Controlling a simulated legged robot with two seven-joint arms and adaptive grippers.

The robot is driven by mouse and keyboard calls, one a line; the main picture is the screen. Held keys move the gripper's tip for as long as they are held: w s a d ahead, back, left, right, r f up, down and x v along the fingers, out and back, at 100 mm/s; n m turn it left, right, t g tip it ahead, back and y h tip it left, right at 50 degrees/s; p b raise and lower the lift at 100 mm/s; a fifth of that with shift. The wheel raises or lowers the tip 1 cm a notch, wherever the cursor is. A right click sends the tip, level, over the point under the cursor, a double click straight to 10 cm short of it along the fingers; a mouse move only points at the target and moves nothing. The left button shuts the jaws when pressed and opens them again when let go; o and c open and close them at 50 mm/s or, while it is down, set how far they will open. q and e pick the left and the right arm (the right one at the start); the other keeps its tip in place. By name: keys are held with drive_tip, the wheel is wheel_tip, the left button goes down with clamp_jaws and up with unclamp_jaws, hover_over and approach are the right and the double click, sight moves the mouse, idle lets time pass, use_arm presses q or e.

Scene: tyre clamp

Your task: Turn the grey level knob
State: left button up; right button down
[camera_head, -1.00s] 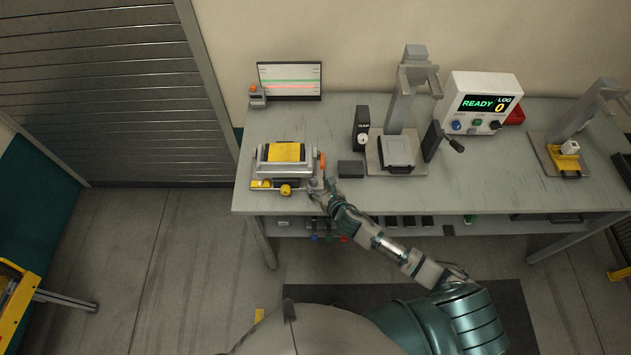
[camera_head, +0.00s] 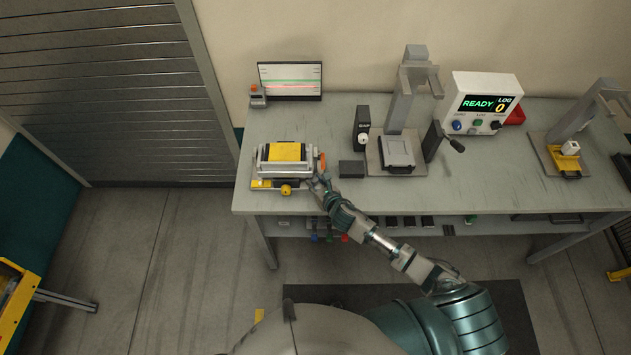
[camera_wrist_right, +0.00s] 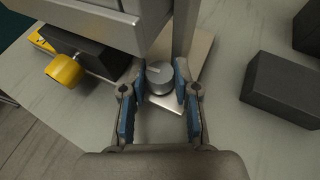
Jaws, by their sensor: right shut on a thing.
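The grey level knob (camera_wrist_right: 160,77) shows in the right wrist view as a round grey cap low on the side of the clamp fixture. My right gripper (camera_wrist_right: 161,84) has its blue-padded fingers on both sides of the knob and is shut on it. In the head view my right gripper (camera_head: 318,182) is at the lower right corner of the clamp fixture (camera_head: 285,167) and hides the knob there. The fixture has a yellow top plate (camera_head: 285,152), and its orange handle (camera_head: 322,162) is at the right end. My left gripper is not in view.
A yellow knob (camera_wrist_right: 63,70) sticks out of the fixture's front, left of the gripper. A dark block (camera_wrist_right: 280,92) lies to the right on the bench (camera_head: 250,205). A press stand (camera_head: 400,100) and a READY control box (camera_head: 480,103) are farther right.

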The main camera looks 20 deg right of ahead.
drive_tip(key=shift+m+h, duration=0.3)
drive_tip(key=shift+h, duration=0.1)
drive_tip(key=m+h, duration=0.1)
drive_tip(key=m+h+p, duration=0.1)
drive_tip(key=m+h, duration=0.1)
drive_tip(key=shift+a+h, duration=0.25)
drive_tip(key=shift+h, duration=0.05)
drive_tip(key=shift+m+g+h+p, duration=0.3)
drive_tip(key=shift+m+h+p, duration=0.1)
drive_tip(key=shift+m+h, duration=0.65)
drive_tip(key=shift+h, duration=0.25)
drive_tip(key=shift+f, duration=0.1)
drive_tip(key=c, duration=0.9)
unclamp_jaws()
drive_tip(key=shift+o, duration=0.2)
